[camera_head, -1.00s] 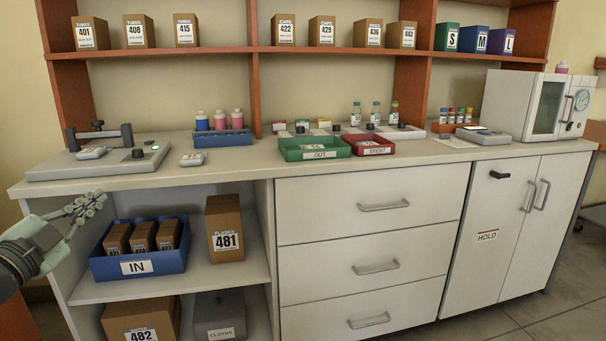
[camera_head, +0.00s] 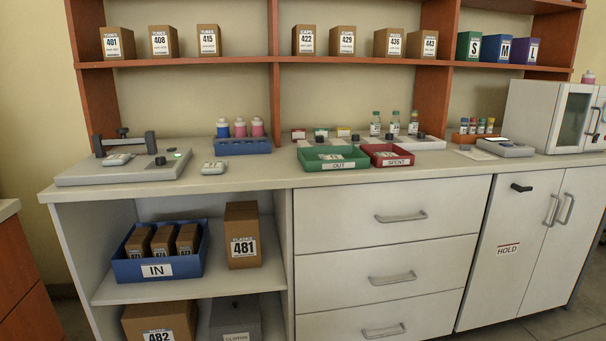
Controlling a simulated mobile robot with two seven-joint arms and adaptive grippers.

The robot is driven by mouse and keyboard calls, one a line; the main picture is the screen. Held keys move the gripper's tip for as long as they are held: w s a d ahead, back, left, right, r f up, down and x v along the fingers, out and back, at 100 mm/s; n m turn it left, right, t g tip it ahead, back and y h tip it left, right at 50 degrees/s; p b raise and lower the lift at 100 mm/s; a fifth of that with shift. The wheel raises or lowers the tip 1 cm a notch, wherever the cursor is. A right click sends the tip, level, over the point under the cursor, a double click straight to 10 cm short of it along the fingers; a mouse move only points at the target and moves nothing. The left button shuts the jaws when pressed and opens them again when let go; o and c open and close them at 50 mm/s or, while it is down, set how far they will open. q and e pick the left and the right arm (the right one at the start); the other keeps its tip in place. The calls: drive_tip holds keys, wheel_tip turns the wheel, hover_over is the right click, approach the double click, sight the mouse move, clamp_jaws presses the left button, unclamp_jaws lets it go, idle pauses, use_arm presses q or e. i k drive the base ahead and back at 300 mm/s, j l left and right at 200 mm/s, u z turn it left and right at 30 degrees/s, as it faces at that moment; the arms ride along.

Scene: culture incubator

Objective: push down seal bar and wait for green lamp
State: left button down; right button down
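The sealer (camera_head: 125,177) is a flat grey unit on the left end of the counter. Its dark seal bar (camera_head: 135,145) spans the back left of the unit between posts, with a small black handle on top. The bar appears raised, though its exact height is hard to tell. A small greenish light (camera_head: 173,150) shows at the unit's back right, near a black knob (camera_head: 160,160). A small pale grey item (camera_head: 117,159) lies on the unit in front of the bar. Neither of my grippers is in view.
Another pale grey item (camera_head: 213,168) lies right of the sealer, before a blue rack (camera_head: 243,147) of bottles. A green OUT tray (camera_head: 333,164) and red SPENT tray (camera_head: 398,161) stand farther right. The counter's front left strip is clear.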

sight(124, 140)
drive_tip(key=i+j+u, duration=0.4)
drive_tip(key=i+u, duration=0.45)
drive_tip(key=k+j, duration=0.05)
